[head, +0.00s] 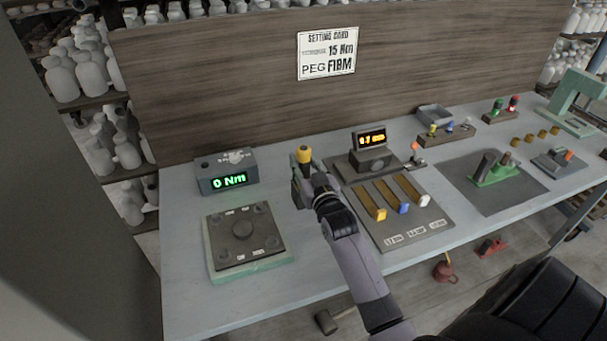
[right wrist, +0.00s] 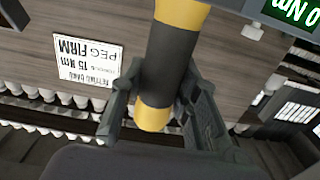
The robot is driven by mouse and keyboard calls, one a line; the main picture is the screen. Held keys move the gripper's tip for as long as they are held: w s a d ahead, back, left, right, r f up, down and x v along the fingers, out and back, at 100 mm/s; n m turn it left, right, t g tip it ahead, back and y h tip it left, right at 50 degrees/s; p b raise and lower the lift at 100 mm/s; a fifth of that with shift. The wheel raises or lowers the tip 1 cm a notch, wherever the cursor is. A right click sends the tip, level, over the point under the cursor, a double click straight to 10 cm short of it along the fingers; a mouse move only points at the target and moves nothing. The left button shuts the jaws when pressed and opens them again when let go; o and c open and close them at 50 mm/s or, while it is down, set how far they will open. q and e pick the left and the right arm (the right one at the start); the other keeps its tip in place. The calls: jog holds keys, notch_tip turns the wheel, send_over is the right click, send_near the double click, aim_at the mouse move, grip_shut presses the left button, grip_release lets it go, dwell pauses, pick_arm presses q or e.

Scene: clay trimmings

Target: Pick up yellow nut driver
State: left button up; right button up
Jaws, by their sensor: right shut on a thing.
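My right gripper (head: 304,172) is shut on a thick handle with yellow ends and a dark grey middle, which looks like the yellow nut driver (head: 304,154). It is held over the bench between the torque display box and the three-slot board. In the right wrist view the yellow nut driver (right wrist: 168,60) runs between both fingers of the gripper (right wrist: 160,105). In the head view the fingers and arm hide its lower part, so I cannot tell whether it touches the bench. My left gripper is not in view.
A box reading 0 Nm (head: 226,172) and a square plate fixture (head: 215,250) stand at left. The slotted board (head: 408,235) has yellow, blue and white pieces. Behind it is an orange-lit display (head: 371,139).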

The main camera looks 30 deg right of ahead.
grip_shut()
jog(key=shift+r, duration=0.1)
